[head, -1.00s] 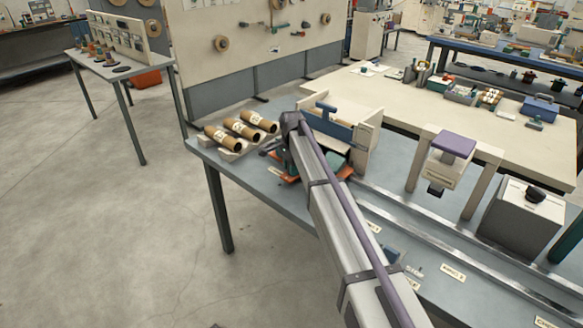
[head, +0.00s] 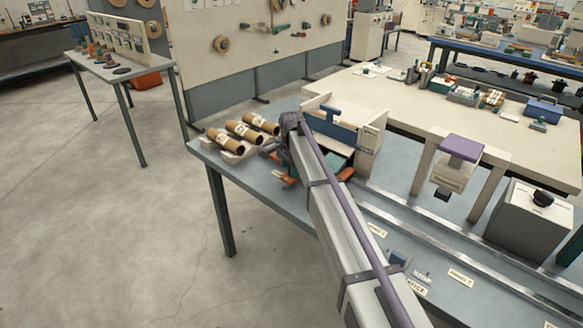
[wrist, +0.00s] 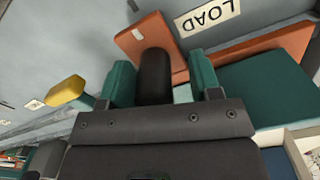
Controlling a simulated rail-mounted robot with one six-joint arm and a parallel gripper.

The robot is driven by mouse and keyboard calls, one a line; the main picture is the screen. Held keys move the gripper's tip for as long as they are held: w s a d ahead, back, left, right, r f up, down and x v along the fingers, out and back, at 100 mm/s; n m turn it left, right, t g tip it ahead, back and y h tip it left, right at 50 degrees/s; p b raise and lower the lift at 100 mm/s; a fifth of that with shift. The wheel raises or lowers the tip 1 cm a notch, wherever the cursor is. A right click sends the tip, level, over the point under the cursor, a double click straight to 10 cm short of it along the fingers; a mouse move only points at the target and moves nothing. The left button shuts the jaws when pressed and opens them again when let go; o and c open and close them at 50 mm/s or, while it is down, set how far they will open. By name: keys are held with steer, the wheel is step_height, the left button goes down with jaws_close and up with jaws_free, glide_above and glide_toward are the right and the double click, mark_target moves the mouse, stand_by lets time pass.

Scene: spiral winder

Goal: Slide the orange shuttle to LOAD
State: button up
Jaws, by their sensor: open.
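The orange shuttle (wrist: 140,36) shows in the wrist view as a flat orange plate with a black upright handle (wrist: 155,76). A further orange piece (wrist: 262,46) shows to the right; I cannot tell if it is the same body. My gripper (wrist: 160,78) is open, its teal fingers on either side of the handle with gaps visible. The LOAD label (wrist: 208,15) lies upside down on the grey surface just beyond the shuttle. In the head view my arm hides most of the shuttle; orange bits (head: 346,173) show beside its end.
A yellow knob (wrist: 65,91) stands left of my gripper and a teal block (wrist: 270,92) right of it. In the head view, cardboard tubes (head: 242,131) lie left of the arm's end. A purple-topped stand (head: 461,147) and grey box (head: 530,215) stand at right.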

step_height(320, 180, up, 11)
steer(key=p, duration=1.1)
steer(key=shift+f, duration=0.1)
steer(key=shift+n, duration=0.5)
steer(key=s+d+n, duration=0.3)
steer(key=s+d, duration=0.5)
steer(key=s, duration=0.4)
steer(key=s+d+n, duration=0.3)
steer(key=s+d, duration=0.5)
steer(key=s, duration=0.5)
steer(key=s+d+n, duration=0.4)
steer(key=s+d, duration=0.4)
steer(key=s, duration=0.4)
steer(key=shift+s+d, duration=0.35)
steer(key=shift+s, duration=0.05)
